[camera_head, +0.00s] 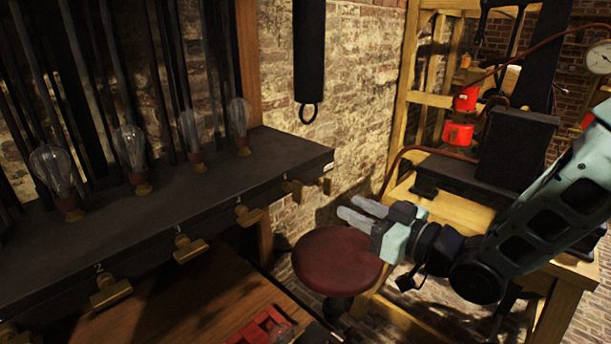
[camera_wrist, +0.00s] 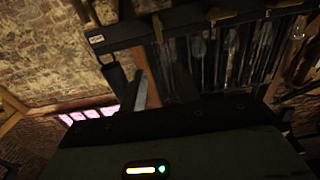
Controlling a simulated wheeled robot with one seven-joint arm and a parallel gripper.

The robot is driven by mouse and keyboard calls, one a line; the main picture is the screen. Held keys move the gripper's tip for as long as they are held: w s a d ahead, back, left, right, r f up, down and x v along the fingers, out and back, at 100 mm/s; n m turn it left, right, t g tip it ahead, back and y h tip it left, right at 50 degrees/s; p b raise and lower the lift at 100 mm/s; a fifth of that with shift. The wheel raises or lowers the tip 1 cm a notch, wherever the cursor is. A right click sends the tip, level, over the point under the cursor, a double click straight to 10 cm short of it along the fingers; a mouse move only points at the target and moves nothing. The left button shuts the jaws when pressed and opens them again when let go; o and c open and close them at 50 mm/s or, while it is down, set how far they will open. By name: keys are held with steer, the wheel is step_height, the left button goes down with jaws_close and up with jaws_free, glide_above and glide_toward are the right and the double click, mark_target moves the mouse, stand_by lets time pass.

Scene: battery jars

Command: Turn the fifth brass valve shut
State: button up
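Several brass valves line the front edge of a dark shelf (camera_head: 230,182) in the head view. The near ones, marked 2 (camera_head: 111,292) and 3 (camera_head: 190,250), have wide flat handles. Another valve (camera_head: 249,214) follows to their right. Past it, the small brass piece that looks like the fifth valve (camera_head: 293,190) sits near the shelf's right end; its handle angle is hard to make out. My gripper (camera_head: 346,206) is to the right of it and apart from it, over the stool. Its two pale fingers point left with a gap between them and hold nothing.
Glass bulbs (camera_head: 132,147) stand on the shelf. A red round stool (camera_head: 338,262) is below my gripper. A black cylinder with a ring (camera_head: 308,55) hangs by the brick wall. A wooden bench (camera_head: 440,205) with black apparatus stands at the right.

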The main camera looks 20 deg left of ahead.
mark_target(302, 184)
steer(key=p+x, duration=0.4)
steer(key=x, duration=1.1)
steer(key=shift+p, duration=0.35)
jaws_close()
